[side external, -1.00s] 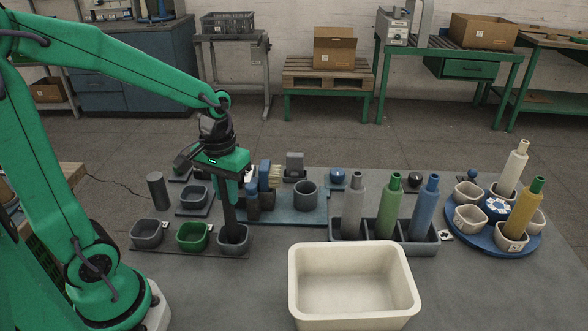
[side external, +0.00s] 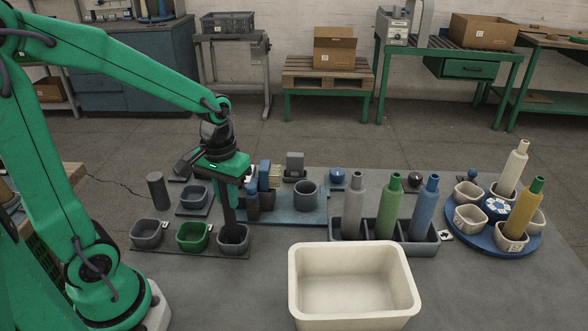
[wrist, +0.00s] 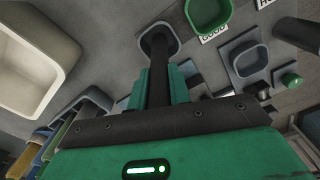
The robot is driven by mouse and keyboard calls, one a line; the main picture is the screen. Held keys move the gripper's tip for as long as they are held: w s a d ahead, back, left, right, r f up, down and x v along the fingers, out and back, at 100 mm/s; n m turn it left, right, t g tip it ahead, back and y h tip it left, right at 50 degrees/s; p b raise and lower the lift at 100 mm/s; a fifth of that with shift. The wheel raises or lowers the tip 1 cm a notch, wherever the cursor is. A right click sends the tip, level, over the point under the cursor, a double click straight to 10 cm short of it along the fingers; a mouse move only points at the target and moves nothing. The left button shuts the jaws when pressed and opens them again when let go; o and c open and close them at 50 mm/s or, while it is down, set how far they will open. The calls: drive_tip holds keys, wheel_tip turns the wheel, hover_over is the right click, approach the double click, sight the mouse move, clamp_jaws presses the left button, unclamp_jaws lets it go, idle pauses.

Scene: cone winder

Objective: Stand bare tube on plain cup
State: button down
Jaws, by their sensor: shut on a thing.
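A dark bare tube (side external: 229,212) stands roughly upright in my gripper (side external: 228,186), slightly tilted. My gripper is shut on its upper part. The tube's lower end is inside the grey plain cup (side external: 245,241), the right one of the front row at left. In the wrist view the tube (wrist: 158,80) runs from my gripper (wrist: 160,92) into that cup (wrist: 173,47). Whether the tube's foot touches the cup's floor is hidden.
A green cup (side external: 193,237) and another grey cup (side external: 147,232) stand left of it. A loose dark cylinder (side external: 157,190) stands behind. A cream bin (side external: 354,318) is at front, a rack of coloured bottles (side external: 424,246) and a blue turntable (side external: 487,243) at right.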

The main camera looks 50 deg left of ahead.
drive_tip(key=shift+f, duration=0.3)
drive_tip(key=c, duration=1.2)
unclamp_jaws()
drive_tip(key=shift+r, duration=0.2)
drive_tip(key=shift+s+r, duration=0.1)
drive_tip(key=shift+r, duration=3.65)
drive_tip(key=shift+r, duration=0.1)
